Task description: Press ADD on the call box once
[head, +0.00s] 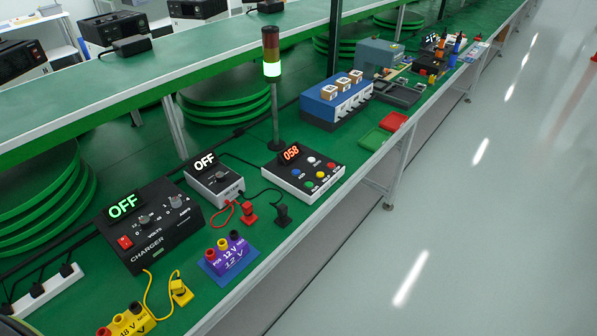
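A white and black box with coloured buttons and a red display reading 058 (304,172) stands on the green bench right of the middle-left. It looks like the call box. Its top carries several buttons, among them white, blue, red, yellow and green ones. The small labels by the buttons are too small to read, so I cannot tell which one is ADD. Neither of my grippers shows in the head view.
A charger (150,224) and a smaller unit (214,182), both reading OFF, stand to the left. A purple 12 V block (228,254) and loose plugs lie nearer. A blue box (336,98) is beyond.

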